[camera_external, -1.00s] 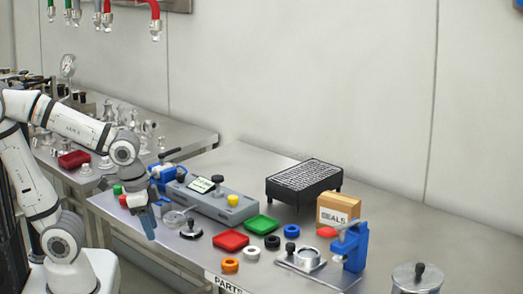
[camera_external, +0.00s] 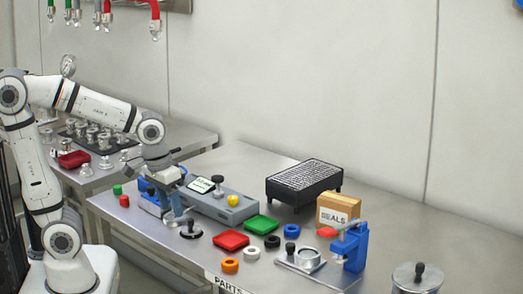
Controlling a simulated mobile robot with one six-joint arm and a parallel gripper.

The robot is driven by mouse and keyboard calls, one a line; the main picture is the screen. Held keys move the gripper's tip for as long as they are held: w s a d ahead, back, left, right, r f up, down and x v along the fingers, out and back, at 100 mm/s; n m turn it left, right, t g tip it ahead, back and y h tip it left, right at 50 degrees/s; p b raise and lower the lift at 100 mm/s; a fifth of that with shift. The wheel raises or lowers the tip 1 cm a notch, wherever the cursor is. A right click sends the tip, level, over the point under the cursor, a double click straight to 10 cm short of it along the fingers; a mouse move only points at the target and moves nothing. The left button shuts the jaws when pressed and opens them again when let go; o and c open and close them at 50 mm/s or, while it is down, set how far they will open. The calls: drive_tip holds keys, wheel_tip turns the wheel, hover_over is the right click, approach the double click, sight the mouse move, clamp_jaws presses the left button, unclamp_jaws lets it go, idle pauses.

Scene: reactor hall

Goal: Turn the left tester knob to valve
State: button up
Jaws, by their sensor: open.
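The tester is a long grey box (camera_external: 226,212) with a small lit display (camera_external: 203,185) and a yellow knob (camera_external: 232,200) towards its right end. The left end of the tester is partly covered by my gripper, and I cannot make out the left knob.
A black-knobbed disc (camera_external: 191,231) and a clear dish (camera_external: 180,222) lie close to my gripper. Red (camera_external: 231,240) and green (camera_external: 262,223) trays, small rings and a blue clamp press (camera_external: 350,246) stand to the right. A blue device (camera_external: 150,202) is at left.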

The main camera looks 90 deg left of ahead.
drive_tip(key=a+n+p, duration=0.1)
drive_tip(key=a+n, duration=0.8)
drive_tip(key=a, duration=0.2)
drive_tip(key=a+n+g+p, duration=0.1)
drive_tip(key=a+n+p, duration=0.1)
drive_tip(key=a+n, duration=0.7)
drive_tip(key=a+r+n+g+p, duration=0.1)
drive_tip(key=a+n, duration=0.9)
drive_tip(key=a, duration=0.5)
drive_tip(key=shift+a+r+p, duration=0.1)
drive_tip(key=shift+a+p, duration=0.05)
drive_tip(key=shift+p, duration=0.2)
drive_tip(key=shift+s+a+f, duration=0.1)
drive_tip(key=shift+a+f, duration=0.05)
drive_tip(key=shift+f, duration=0.05)
wheel_tip(320, 180, down, 8)
drive_tip(key=shift+r+p, duration=0.25)
drive_tip(key=shift+p, duration=0.15)
drive_tip(key=shift+c, duration=0.5)
drive_tip(key=c, duration=0.9)
